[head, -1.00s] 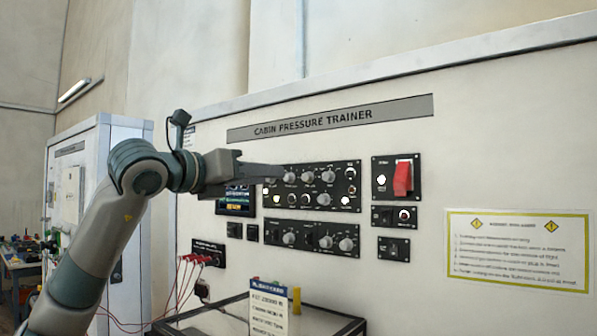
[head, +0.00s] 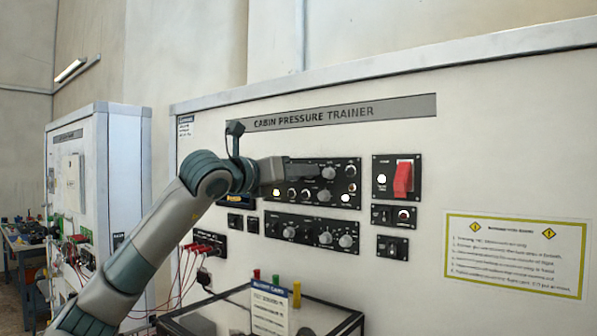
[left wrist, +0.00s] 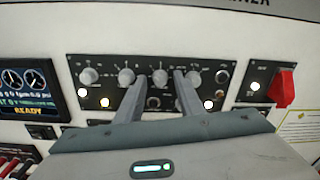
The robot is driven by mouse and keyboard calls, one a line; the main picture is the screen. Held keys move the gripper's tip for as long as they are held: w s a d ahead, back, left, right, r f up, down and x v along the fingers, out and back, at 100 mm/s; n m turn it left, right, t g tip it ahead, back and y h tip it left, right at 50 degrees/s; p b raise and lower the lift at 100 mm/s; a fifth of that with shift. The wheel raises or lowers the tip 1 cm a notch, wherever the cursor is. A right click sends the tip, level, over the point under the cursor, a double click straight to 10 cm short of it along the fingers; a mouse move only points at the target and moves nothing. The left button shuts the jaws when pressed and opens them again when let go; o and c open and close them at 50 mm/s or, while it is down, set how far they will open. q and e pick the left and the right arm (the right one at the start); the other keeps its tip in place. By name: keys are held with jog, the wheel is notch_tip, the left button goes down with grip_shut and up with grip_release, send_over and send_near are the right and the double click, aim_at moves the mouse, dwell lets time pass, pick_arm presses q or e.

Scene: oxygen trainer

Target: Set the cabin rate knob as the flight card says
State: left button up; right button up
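The upper black control panel (head: 346,200) carries several grey knobs and lit white buttons; its labels are too small to read, so I cannot tell which is the cabin rate knob. My left gripper (head: 318,169) reaches across this panel toward a top-row knob (head: 328,173). In the left wrist view, my left gripper (left wrist: 160,78) has its two fingers apart, with a top-row knob (left wrist: 160,76) between the tips; contact is not visible. The flight card (head: 269,310) stands at the bottom, its text unreadable. My right gripper is out of view.
A lower panel (head: 312,231) has more knobs. A red switch guard (head: 403,179) is at the right, beside a yellow-bordered notice (head: 515,254). A display (left wrist: 28,88) reads READY in the left wrist view.

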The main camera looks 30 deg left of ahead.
pick_arm(q)
grip_shut()
jog(key=shift+m+b, duration=0.3)
jog(key=shift+m, duration=0.1)
jog(key=m+b, duration=0.2)
jog(key=m, duration=0.5)
jog(key=shift+m, duration=0.4)
jog(key=shift+r, duration=0.1)
